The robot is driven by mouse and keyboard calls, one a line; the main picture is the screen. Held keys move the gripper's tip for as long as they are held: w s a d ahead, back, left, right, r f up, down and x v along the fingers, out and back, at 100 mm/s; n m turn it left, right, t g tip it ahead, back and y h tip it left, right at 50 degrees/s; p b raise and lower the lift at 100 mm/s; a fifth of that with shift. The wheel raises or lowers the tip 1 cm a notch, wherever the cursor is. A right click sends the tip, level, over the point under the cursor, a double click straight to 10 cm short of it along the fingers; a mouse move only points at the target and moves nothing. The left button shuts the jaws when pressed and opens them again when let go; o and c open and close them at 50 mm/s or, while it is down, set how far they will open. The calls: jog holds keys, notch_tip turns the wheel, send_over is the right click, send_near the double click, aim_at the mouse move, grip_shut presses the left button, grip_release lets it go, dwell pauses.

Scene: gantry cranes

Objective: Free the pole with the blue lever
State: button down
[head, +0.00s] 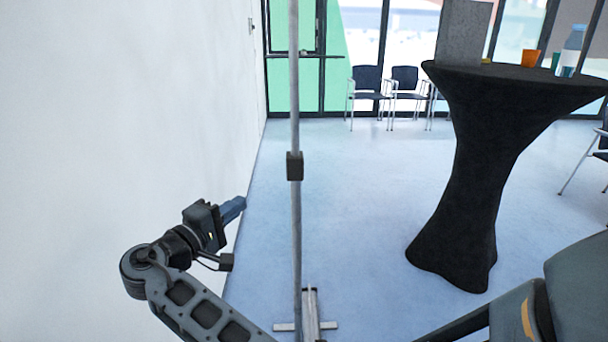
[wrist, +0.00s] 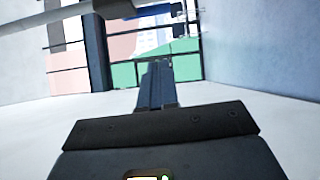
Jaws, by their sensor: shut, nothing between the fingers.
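The grey pole (head: 296,230) stands upright in the head view, with a dark clamp block (head: 295,166) partway up it. In the wrist view the pole (wrist: 50,17) crosses the upper left corner, and the dark block (wrist: 115,8) is at the top edge. The blue lever (wrist: 153,13) extends from the block to the right in the wrist view; I cannot make it out in the head view. My gripper (head: 238,207) is left of the pole and lower than the block in the head view. Its fingers (wrist: 157,88) are shut, empty and apart from the lever.
A white wall (head: 120,100) is close on the left. The pole's foot (head: 311,315) spreads on the floor. A black-draped table (head: 470,160) stands right, carrying a grey box (head: 462,35), an orange cup (head: 531,58) and a bottle (head: 572,48). Chairs (head: 368,85) stand behind.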

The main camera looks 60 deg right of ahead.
jog(key=shift+s, duration=0.1)
dwell(0.3)
jog(key=shift+d, duration=0.2)
jog(key=s+d+p, duration=0.2)
jog(key=s+d, duration=0.1)
jog(key=d, duration=0.9)
jog(key=shift+s+r, duration=0.15)
jog(key=shift+s, duration=0.2)
jog(key=shift+d, duration=0.1)
jog(key=shift+s+d+n+h, duration=0.2)
jog(key=shift+s+n+h, duration=0.2)
jog(key=shift+n, duration=0.2)
